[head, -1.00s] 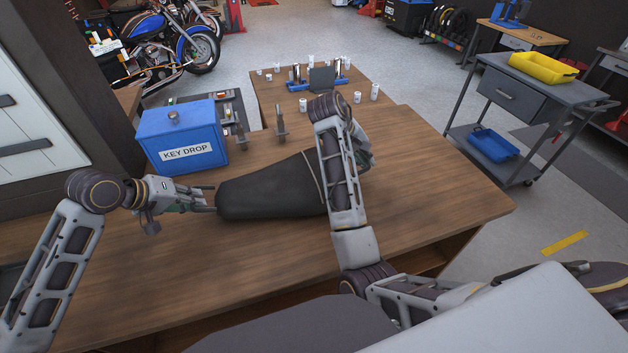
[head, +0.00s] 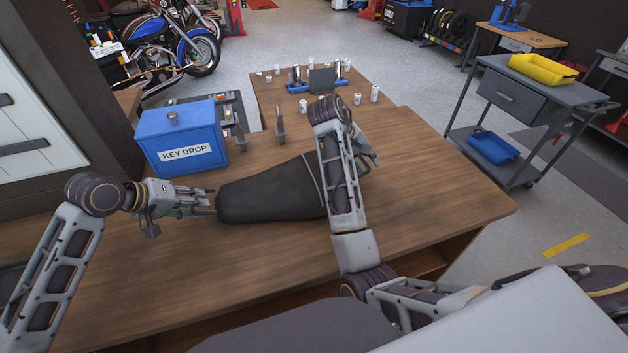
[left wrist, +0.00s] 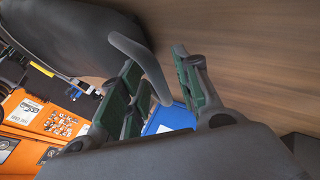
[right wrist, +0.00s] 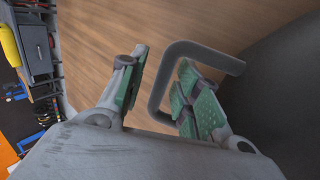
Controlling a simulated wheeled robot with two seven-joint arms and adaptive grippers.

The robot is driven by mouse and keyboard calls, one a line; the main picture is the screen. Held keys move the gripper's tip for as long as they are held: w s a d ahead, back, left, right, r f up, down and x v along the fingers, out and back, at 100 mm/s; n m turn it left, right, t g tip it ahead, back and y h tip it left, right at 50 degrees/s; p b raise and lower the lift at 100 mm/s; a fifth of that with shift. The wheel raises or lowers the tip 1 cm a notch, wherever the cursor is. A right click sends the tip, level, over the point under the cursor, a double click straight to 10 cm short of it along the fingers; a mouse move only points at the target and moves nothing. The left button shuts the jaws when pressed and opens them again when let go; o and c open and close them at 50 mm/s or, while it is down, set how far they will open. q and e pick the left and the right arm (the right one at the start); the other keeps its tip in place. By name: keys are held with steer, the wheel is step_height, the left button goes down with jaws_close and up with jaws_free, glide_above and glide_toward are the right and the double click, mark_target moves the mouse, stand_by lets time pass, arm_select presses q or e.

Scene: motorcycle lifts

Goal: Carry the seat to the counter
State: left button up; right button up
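The long black seat (head: 268,192) lies on the wooden counter (head: 440,190). My left gripper (head: 208,202) is at the seat's left end. In the left wrist view the gripper (left wrist: 160,85) is open, with a grey bar handle (left wrist: 135,50) of the seat between its parted fingers. My right gripper (head: 368,160) is at the seat's right end, partly hidden by my forearm. In the right wrist view the gripper (right wrist: 160,90) is open, and a grey loop handle (right wrist: 158,92) stands between its fingers. My right arm hides part of the seat.
A blue key drop box (head: 182,138) stands behind the seat's left end. Small upright metal parts (head: 280,125) and several white cans (head: 374,92) are further back. The counter's front and right areas are clear. A grey cart (head: 530,95) stands right of the counter.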

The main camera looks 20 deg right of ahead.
arm_select(q)
steer(key=shift+a+r, duration=0.1)
steer(key=v, duration=1.1)
steer(key=shift+a+r, duration=0.15)
steer(key=shift+r, duration=0.15)
steer(key=shift+s+r, duration=0.15)
steer(key=shift+r, duration=0.1)
arm_select(e)
steer(key=shift+r, duration=0.25)
